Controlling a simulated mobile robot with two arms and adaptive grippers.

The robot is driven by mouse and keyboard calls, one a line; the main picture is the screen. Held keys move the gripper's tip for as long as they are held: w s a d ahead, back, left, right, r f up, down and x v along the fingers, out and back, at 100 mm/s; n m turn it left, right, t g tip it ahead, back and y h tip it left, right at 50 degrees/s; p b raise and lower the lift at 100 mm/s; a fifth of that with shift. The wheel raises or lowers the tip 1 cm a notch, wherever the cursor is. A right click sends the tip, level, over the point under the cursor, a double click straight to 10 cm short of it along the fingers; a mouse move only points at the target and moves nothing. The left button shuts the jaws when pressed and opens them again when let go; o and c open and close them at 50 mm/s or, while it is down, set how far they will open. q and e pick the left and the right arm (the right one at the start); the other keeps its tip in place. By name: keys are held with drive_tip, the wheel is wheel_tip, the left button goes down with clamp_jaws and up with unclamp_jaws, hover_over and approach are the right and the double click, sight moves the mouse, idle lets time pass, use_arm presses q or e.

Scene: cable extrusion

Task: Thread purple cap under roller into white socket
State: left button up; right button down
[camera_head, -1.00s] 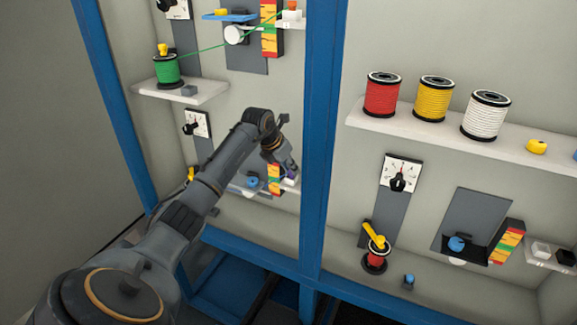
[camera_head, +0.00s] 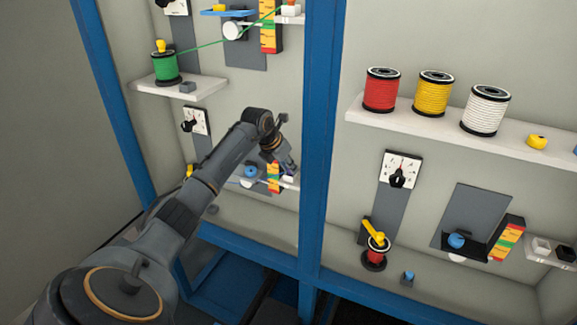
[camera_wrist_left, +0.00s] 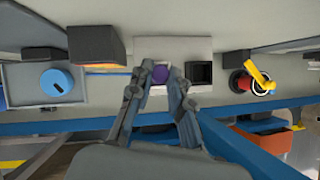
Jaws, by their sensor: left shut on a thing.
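My left gripper (camera_head: 287,165) is at the lower-left station, beside the coloured strip. In the left wrist view its two fingers (camera_wrist_left: 160,78) stand either side of the purple cap (camera_wrist_left: 160,75) and are shut on it. The cap is over a white block, which looks like the white socket (camera_wrist_left: 175,46); a dark square socket (camera_wrist_left: 200,73) lies just right of it. I cannot tell whether the cap is seated. A blue roller knob (camera_head: 250,171) is left of the strip; it also shows in the left wrist view (camera_wrist_left: 56,83). The cable's path is mostly hidden. My right gripper is not in view.
A coloured strip (camera_head: 273,177) stands close left of my gripper. A blue post (camera_head: 318,130) separates it from the right bay. Above, a green spool (camera_head: 165,67) feeds a green cable past a white roller (camera_head: 233,30). Red, yellow and white spools stand on the right shelf.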

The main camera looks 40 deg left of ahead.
use_arm(q)
drive_tip(key=o, duration=0.9)
drive_tip(key=v, duration=1.2)
drive_tip(key=o, duration=1.1)
drive_tip(key=shift+c, duration=0.2)
drive_tip(key=shift+s+r, duration=0.1)
